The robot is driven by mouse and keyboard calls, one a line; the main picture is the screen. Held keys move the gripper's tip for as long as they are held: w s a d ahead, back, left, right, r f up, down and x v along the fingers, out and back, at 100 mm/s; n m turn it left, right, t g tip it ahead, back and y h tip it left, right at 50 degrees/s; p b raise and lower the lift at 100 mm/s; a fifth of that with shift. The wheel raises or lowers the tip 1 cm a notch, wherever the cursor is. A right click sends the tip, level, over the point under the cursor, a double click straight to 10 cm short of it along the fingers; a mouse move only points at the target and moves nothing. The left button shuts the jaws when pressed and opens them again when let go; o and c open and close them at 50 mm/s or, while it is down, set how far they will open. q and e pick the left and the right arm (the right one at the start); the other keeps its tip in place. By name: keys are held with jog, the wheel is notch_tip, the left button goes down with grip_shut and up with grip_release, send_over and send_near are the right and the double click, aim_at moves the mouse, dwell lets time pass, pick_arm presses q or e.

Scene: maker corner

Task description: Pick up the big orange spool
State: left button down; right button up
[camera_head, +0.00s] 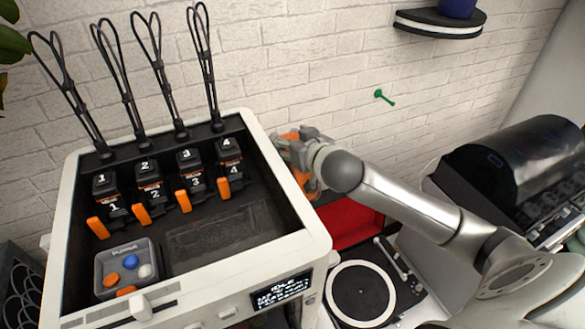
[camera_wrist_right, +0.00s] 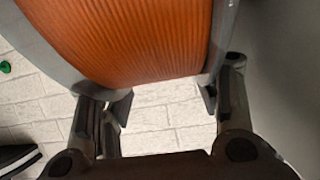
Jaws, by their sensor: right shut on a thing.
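The big orange spool (camera_wrist_right: 150,40) fills the top of the right wrist view, with orange windings between grey side flanges. In the head view the spool (camera_head: 303,181) is mostly hidden behind my right gripper and the white machine's right wall; only bits of orange show. My right gripper (camera_head: 297,146) is shut on the spool. In the wrist view its fingers (camera_wrist_right: 163,98) sit at the two flanges, one on each side. The spool is by the brick wall, just right of the white machine; I cannot tell what is beneath it. My left gripper is not in view.
A white open-topped machine (camera_head: 310,236) with numbered black units and upright black loops stands left. A red bin (camera_head: 350,222) and a turntable-like device (camera_head: 361,292) lie below my right arm. A black-covered machine (camera_head: 510,160) stands right. A green peg (camera_head: 384,97) sticks from the wall.

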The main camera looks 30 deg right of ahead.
jog(key=shift+w+r, duration=0.1)
jog(key=shift+r, duration=0.1)
jog(key=shift+w+r+b, duration=0.1)
jog(key=shift+r+b, duration=0.1)
jog(key=shift+b, duration=0.5)
jog(key=d+b, duration=0.7)
jog(key=d, duration=1.1)
jog(key=shift+w, duration=0.15)
jog(key=shift+d+r, duration=0.1)
